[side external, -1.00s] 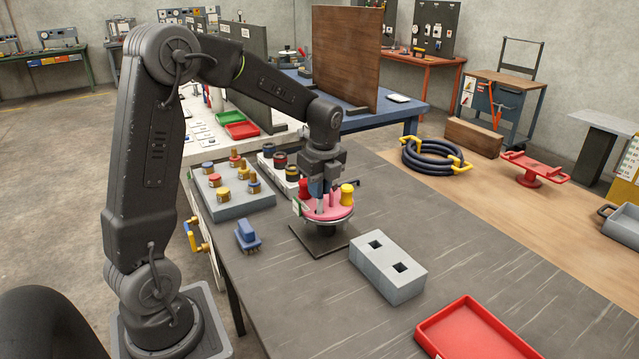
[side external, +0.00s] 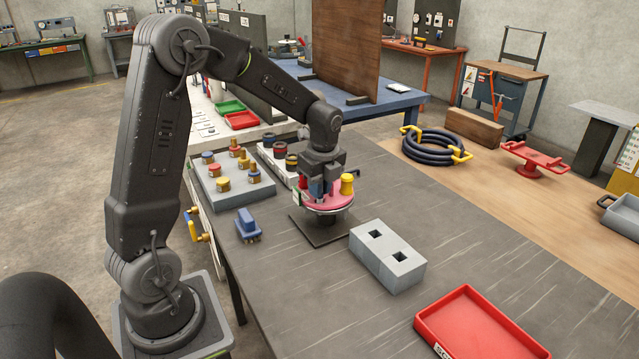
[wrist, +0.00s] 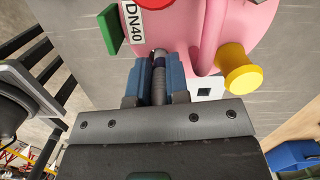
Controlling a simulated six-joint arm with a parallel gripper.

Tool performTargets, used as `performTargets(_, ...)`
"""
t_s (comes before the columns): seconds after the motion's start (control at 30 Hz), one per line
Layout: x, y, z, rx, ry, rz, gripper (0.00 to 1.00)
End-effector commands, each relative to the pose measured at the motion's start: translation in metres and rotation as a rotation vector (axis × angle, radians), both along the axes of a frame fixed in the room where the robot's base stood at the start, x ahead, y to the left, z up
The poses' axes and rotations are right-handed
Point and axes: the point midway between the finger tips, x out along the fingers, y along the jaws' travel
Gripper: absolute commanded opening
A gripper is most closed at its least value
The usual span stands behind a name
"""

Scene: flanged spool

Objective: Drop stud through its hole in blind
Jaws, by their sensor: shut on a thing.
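The pink round blind (side external: 322,203) sits on a dark stand in the side view, with a yellow knob (side external: 347,184) and a red knob on it. In the wrist view the blind (wrist: 185,22) fills the top and bears a "DN40" label. My gripper (side external: 319,194) is down close at the blind's top. Its blue fingers (wrist: 157,84) are shut on a thin grey stud (wrist: 159,65). The stud's lower end is at the pink face near the rim. I cannot tell whether it is inside a hole; the fingers hide part of it.
A grey block (side external: 387,257) with two square holes stands to the right of the stand. A red tray (side external: 480,325) is at the front right. A blue plug-like part (side external: 248,225) and a grey rack (side external: 235,188) of coloured knobs are to the left.

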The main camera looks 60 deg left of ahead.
Motion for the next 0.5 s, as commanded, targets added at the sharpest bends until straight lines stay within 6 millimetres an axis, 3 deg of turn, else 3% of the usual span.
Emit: performTargets(0.5,0.000,0.000,-0.015,0.000,0.000,0.001,0.00)
